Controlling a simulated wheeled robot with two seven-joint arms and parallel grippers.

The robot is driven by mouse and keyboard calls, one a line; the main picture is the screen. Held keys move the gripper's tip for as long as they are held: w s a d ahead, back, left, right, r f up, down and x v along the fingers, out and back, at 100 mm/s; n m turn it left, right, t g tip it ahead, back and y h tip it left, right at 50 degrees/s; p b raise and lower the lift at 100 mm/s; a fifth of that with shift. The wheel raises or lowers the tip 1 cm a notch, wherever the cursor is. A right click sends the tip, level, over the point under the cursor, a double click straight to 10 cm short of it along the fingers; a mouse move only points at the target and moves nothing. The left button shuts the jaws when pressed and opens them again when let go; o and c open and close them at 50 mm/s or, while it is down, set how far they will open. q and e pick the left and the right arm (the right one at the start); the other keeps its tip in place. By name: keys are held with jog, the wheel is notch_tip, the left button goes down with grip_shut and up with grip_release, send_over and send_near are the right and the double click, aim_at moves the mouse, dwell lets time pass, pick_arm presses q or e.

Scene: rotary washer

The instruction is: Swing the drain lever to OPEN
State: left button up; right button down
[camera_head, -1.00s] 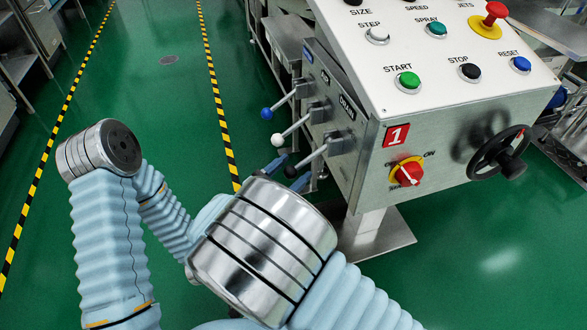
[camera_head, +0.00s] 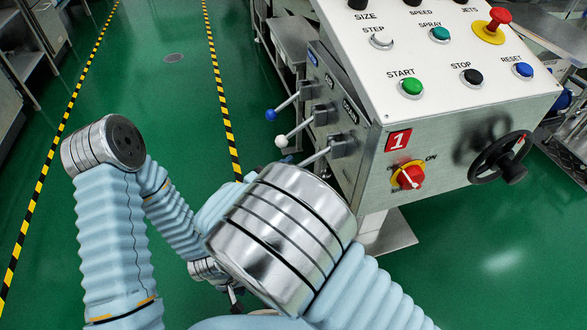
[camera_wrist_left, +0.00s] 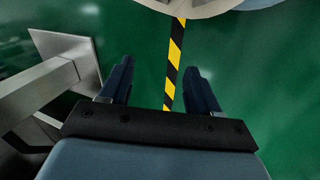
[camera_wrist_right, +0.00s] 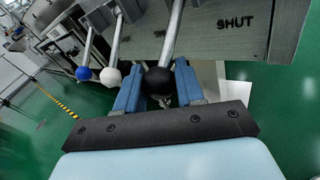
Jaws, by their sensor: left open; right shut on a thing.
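The drain lever (camera_head: 316,157) is the nearest of the levers on the side of the washer's control box, a metal rod sloping down to the left. Its black ball knob (camera_wrist_right: 158,81) shows in the right wrist view but is hidden behind my right arm in the head view. My right gripper (camera_wrist_right: 158,70) is shut on the black knob, one blue finger on each side. A SHUT label (camera_wrist_right: 235,22) is on the panel right of the rod. My left gripper (camera_wrist_left: 158,72) is open and empty above the green floor.
A white-knobbed lever (camera_head: 300,131) and a blue-knobbed lever (camera_head: 287,104) stand beside the drain lever. The control box carries buttons, a red switch (camera_head: 411,177) and a black handwheel (camera_head: 499,160). Floor left of the box is clear, with striped tape (camera_head: 229,130).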

jog(key=r+p, duration=0.1)
jog(key=a+r+m+g+y+p, duration=0.1)
jog(key=r, duration=0.1)
jog(key=shift+s+g+p, duration=0.2)
jog(key=shift+g+p, duration=0.1)
notch_tip(320, 180, up, 3)
jog(key=y+p, duration=0.1)
jog(key=m+g+y+p, duration=0.1)
jog(key=y, duration=0.1)
jog(key=shift+a+m+g, duration=0.15)
jog(key=shift+m+g, duration=0.15)
jog(key=r+y, duration=0.1)
jog(key=r+g+y, duration=0.1)
jog(key=r+m+p, duration=0.1)
jog(key=shift+d+r+g+y, duration=0.1)
jog(key=shift+d+g+y, duration=0.2)
jog(key=shift+y, duration=0.1)
jog(key=shift+w+d+r+m+g+y+p, duration=0.2)
jog(key=shift+d+r+m+y+p, duration=0.1)
jog(key=shift+r+y, duration=0.35)
jog(key=shift+w+d+r+m+g+y+p, duration=0.1)
jog(key=shift+d+r+m+g+y+p, duration=0.15)
jog(key=shift+r+y, duration=0.35)
jog(key=shift+d, duration=0.1)
jog(key=c, duration=0.7)
grip_release()
jog(key=shift+c, duration=0.2)
